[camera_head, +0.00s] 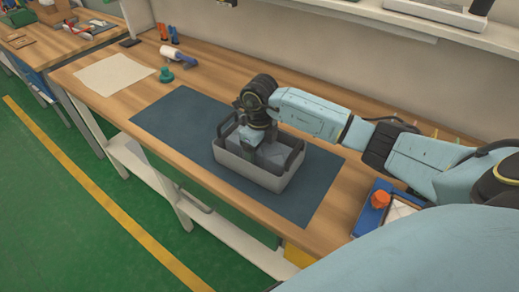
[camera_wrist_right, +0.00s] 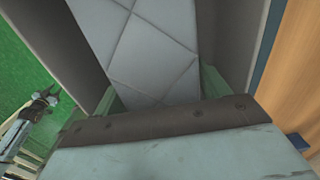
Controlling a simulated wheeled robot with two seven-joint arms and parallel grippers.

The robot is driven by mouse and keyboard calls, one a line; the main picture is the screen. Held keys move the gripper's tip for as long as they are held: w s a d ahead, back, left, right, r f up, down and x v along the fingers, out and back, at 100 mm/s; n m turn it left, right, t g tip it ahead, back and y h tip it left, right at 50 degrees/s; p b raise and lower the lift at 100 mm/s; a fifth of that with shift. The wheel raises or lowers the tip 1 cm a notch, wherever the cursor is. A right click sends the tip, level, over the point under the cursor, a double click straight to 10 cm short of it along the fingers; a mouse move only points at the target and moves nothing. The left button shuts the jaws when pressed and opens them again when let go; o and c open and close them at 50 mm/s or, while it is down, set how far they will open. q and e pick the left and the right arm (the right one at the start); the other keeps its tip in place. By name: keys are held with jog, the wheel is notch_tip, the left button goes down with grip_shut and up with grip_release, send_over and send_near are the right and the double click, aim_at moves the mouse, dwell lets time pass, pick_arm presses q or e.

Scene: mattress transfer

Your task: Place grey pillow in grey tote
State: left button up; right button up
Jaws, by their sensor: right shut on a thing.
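The grey tote (camera_head: 252,172) stands on a dark blue mat on the workbench. My right gripper (camera_head: 245,152) reaches down into the tote from above, its fingers partly hidden by the tote wall and the arm. It is shut on the grey pillow (camera_head: 272,156), which shows as a light grey surface inside the tote. In the right wrist view the quilted pillow (camera_wrist_right: 145,45) lies between the two fingers (camera_wrist_right: 160,90), with dark tote walls on both sides. Whether the pillow touches the tote floor cannot be seen.
The dark blue mat (camera_head: 180,115) leaves clear room left of the tote. A beige sheet (camera_head: 115,74), a green object (camera_head: 166,75) and a white roll (camera_head: 178,55) lie farther left. A blue tray (camera_head: 376,205) with an orange item (camera_head: 380,199) is at the right. A shelf (camera_head: 400,22) runs behind.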

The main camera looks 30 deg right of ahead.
jog(key=shift+f, duration=0.15)
jog(key=o, duration=1)
jog(key=shift+o, duration=0.2)
notch_tip(320, 180, up, 12)
jog(key=shift+r, duration=0.2)
